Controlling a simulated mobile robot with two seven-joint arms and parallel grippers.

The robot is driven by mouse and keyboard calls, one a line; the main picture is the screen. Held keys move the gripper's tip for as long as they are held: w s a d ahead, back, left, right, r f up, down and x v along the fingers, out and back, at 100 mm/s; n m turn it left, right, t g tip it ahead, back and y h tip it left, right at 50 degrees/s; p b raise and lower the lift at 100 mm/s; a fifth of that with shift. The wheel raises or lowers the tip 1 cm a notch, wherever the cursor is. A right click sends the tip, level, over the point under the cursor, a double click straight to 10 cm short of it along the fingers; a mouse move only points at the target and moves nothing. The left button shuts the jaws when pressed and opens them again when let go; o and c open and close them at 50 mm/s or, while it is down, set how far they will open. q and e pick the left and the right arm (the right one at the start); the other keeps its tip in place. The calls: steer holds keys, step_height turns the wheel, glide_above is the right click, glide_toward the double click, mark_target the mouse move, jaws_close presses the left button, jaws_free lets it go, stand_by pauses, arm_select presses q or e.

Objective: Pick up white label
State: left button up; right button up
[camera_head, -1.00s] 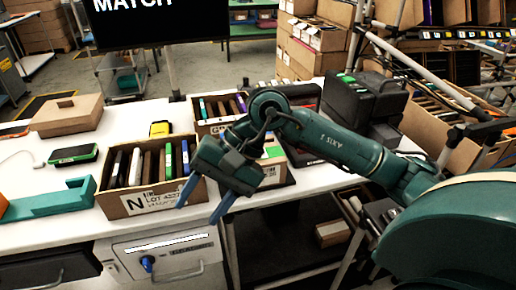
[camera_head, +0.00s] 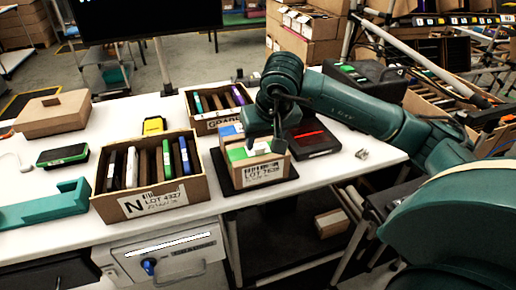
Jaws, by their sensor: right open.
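A white label with lot print (camera_head: 265,171) is on the front of a small open carton (camera_head: 285,168) on a black mat. A green and a white item (camera_head: 238,153) show in that carton. My left gripper is not in view.
A third carton (camera_head: 215,125) stands behind. A dark device with a red strip (camera_head: 314,134) is right of my gripper. A small pale object (camera_head: 362,154) lies near the table's right edge. The phone-like device (camera_head: 62,155), teal tray (camera_head: 45,210) and brown box (camera_head: 52,113) are left.

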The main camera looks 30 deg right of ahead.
mark_target(260, 151)
steer(key=p+x, duration=0.1)
steer(key=x, duration=0.4)
steer(key=shift+w+d, duration=0.15)
steer(key=shift+w, duration=0.05)
steer(key=shift+r, duration=0.1)
steer(key=shift+c, duration=0.2)
steer(key=c, duration=0.9)
